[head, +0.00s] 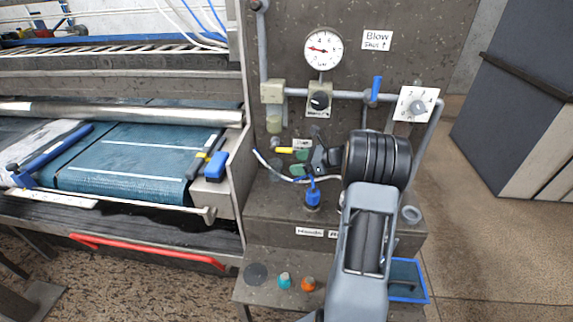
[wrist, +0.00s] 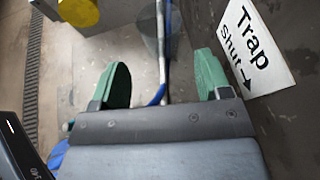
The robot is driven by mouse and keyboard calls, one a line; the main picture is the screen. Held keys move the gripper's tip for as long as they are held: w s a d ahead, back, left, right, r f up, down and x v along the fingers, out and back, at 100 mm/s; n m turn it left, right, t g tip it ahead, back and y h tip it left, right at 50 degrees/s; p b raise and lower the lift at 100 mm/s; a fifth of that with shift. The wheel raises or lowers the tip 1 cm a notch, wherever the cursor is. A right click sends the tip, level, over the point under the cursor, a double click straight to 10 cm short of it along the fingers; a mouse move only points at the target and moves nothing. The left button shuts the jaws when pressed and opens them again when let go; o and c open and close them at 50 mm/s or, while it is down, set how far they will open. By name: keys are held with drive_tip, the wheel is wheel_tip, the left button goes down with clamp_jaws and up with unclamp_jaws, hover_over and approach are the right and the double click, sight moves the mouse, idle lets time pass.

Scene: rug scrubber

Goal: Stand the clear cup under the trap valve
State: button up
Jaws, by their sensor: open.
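My gripper (head: 297,163) reaches in from the right, low in front of the grey panel. In the wrist view my gripper (wrist: 160,62) shows two green fingers spread wide with nothing held. In the head view the cup (head: 275,168) is faint, just left of the fingers. The yellow handle of the trap valve (head: 284,150) shows just above the fingers. A yellow part (wrist: 78,12) also shows at the wrist view's top left. The valve's outlet is not clear.
A "Trap shut" label (wrist: 258,45) is on the panel close to my right finger. A thin blue and white hose (head: 290,178) crosses near the gripper. A blue-topped item (head: 313,195) stands just below it. The lower shelf holds a teal knob (head: 284,281) and an orange one (head: 308,284).

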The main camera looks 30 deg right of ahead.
drive_tip(key=v, duration=0.3)
idle(0.6)
